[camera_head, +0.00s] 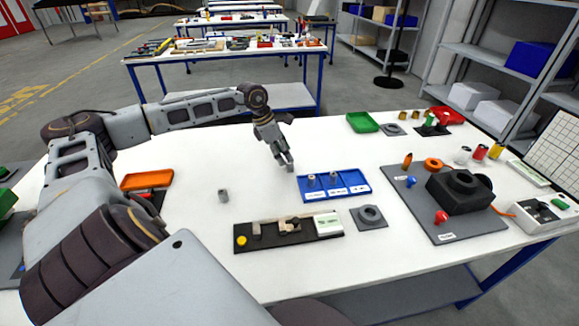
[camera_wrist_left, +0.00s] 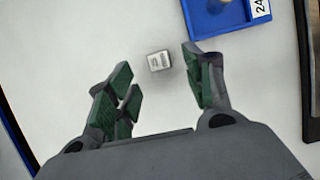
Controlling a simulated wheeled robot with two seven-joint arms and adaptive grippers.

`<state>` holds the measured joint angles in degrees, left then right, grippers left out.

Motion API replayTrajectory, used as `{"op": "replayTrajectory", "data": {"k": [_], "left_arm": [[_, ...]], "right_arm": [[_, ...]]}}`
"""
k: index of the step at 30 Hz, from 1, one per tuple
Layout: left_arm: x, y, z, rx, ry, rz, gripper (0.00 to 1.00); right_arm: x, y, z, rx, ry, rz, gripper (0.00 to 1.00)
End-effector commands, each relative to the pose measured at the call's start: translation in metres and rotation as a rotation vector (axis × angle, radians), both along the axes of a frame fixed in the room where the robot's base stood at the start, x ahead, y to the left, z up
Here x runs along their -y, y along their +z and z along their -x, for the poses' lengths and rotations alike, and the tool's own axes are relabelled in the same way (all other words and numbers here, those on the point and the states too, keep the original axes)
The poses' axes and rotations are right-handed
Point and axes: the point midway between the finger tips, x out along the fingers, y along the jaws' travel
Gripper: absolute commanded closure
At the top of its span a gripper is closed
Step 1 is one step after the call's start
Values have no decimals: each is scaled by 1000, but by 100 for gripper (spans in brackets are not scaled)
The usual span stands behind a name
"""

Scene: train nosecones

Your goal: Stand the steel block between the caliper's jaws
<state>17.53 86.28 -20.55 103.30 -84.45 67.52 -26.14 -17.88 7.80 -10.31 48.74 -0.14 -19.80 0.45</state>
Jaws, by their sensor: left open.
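The steel block (camera_head: 223,195) is a small grey block standing alone on the white table, left of the caliper. In the left wrist view the block (camera_wrist_left: 159,61) lies beyond the fingertips, within the gap between them, apart from both. The caliper (camera_head: 288,227) sits on a black base at the table's front, with a yellow knob on its left and a white label plate on its right. My left gripper (camera_head: 287,163) is open and empty above the table, behind and right of the block; its green-padded fingers (camera_wrist_left: 160,85) show spread. My right gripper is out of view.
A blue tray (camera_head: 364,193) with small metal parts stands right of the block and behind the caliper. A grey plate with a ring (camera_head: 369,216) lies right of the caliper. An orange tray (camera_head: 146,180) is at the left. The table around the block is clear.

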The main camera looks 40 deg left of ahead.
Motion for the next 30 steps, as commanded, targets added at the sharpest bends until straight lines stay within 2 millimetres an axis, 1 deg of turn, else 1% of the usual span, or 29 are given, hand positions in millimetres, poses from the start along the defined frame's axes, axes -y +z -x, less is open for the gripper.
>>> {"op": "replayTrajectory", "data": {"k": [16, 21, 30], "left_arm": [[10, -35, -13, 0, 0, 3, 48], [11, -39, -15, 1, 0, 1, 48], [11, -39, -15, 1, 0, 1, 48]], "right_arm": [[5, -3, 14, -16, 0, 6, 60], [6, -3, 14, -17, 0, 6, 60], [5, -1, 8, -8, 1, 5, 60]]}}
